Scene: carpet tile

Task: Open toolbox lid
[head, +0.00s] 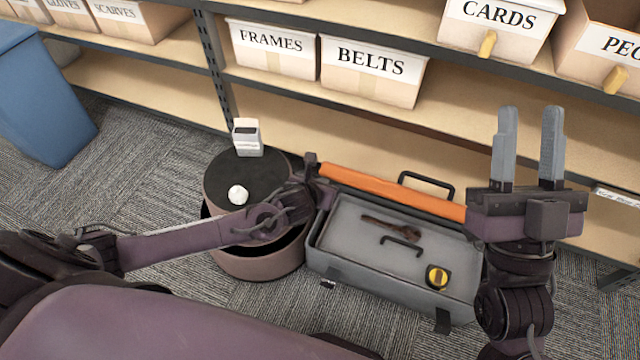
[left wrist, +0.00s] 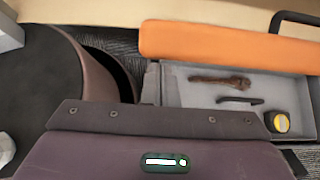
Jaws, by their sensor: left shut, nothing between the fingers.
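The grey toolbox (head: 335,260) sits on the carpet in front of the shelf, with its inside showing. Its orange lid (head: 390,192) is swung up along the back edge, with a black handle (head: 428,183) behind it. Inside lie a rusty wrench (head: 388,226), a dark bar-shaped piece (head: 400,243) and a yellow tape measure (head: 437,277). The left wrist view also shows the orange lid (left wrist: 220,45). My left gripper (head: 311,160) is beside the lid's left end, shut and empty; I cannot tell if it touches. My right gripper (head: 528,135) is open and empty, raised at the toolbox's right.
A round dark-topped container (head: 258,262) stands left of the toolbox, bearing a small white box (head: 247,138) and a crumpled white ball (head: 238,195). A shelf (head: 300,90) with labelled boxes is behind. A blue bin (head: 40,105) stands at the far left.

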